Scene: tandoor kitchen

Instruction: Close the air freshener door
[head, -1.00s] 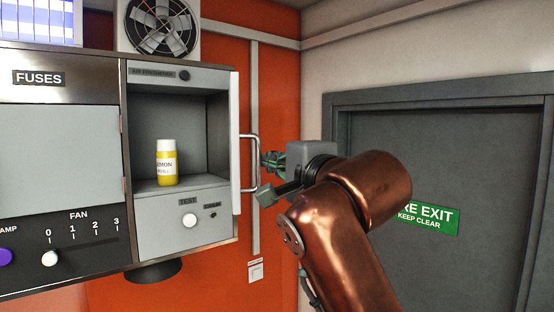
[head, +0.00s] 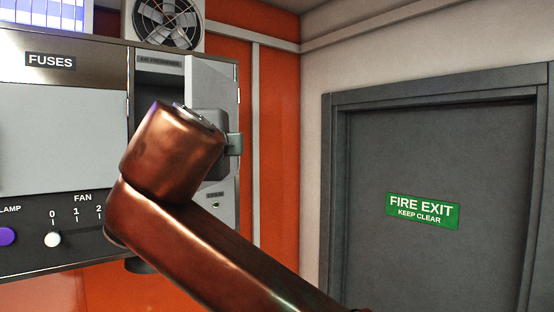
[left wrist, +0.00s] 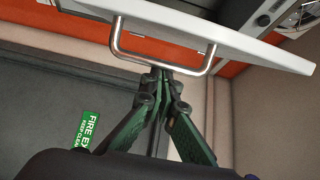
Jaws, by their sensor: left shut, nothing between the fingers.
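The air freshener door (head: 210,80) is a light grey panel, swung partly across its compartment (head: 158,75) and still ajar. A gap shows at its left. In the left wrist view the door (left wrist: 225,32) crosses the top, with its metal U-shaped handle (left wrist: 135,54). My left gripper (left wrist: 165,70) is shut and empty, its fingertips at the handle bar; I cannot tell whether they touch. In the head view my copper arm covers the handle, most of the gripper and the compartment's lower part. The yellow bottle is hidden. My right gripper is not in view.
The fuse panel (head: 62,140) and fan slider (head: 52,239) are left of the compartment. A fan (head: 167,22) sits above. The dark fire exit door (head: 440,150) stands at the right, with open space before it.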

